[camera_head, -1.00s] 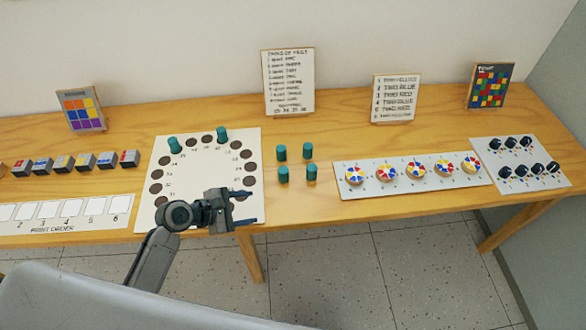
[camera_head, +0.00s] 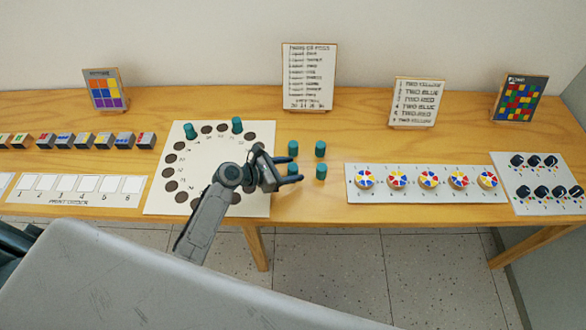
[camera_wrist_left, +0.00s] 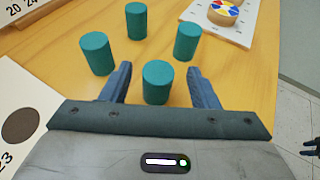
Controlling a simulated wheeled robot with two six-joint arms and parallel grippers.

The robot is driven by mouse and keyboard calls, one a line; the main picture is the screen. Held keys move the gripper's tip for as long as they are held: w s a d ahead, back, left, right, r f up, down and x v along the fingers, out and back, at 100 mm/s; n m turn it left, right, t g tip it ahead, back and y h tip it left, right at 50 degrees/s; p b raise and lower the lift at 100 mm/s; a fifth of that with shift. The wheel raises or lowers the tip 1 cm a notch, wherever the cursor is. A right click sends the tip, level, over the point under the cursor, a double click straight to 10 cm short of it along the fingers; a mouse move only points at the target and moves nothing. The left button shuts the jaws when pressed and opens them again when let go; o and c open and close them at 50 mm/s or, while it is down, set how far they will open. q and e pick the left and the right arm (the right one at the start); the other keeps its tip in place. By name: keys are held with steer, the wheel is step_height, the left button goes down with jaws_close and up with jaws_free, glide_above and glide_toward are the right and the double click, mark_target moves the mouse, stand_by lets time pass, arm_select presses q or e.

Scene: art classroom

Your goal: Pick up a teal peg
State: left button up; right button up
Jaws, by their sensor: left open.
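Several loose teal pegs stand upright on the wooden table, among them a far-right peg (camera_head: 320,149) and a near-right peg (camera_head: 321,171). My left gripper (camera_head: 297,168) is open, right of the peg board. In the left wrist view, my left gripper (camera_wrist_left: 162,82) has its fingers on either side of the nearest teal peg (camera_wrist_left: 157,82), with gaps showing on both sides. Other pegs, one at left (camera_wrist_left: 97,53), one at right (camera_wrist_left: 187,41) and one farthest (camera_wrist_left: 136,20), stand beyond.
The white peg board (camera_head: 260,135) has a ring of dark holes; two teal pegs (camera_head: 189,130) (camera_head: 237,125) stand in it. Right of the loose pegs lies a panel with colored discs (camera_head: 428,180). Upright cards (camera_head: 309,75) stand along the back.

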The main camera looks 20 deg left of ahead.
arm_select(q)
steer(key=shift+x, duration=1.55)
steer(key=shift+w+a, duration=0.1)
steer(key=shift+c, duration=0.4)
steer(key=c, duration=1)
steer(key=shift+o, duration=0.2)
steer(key=shift+r, duration=0.15)
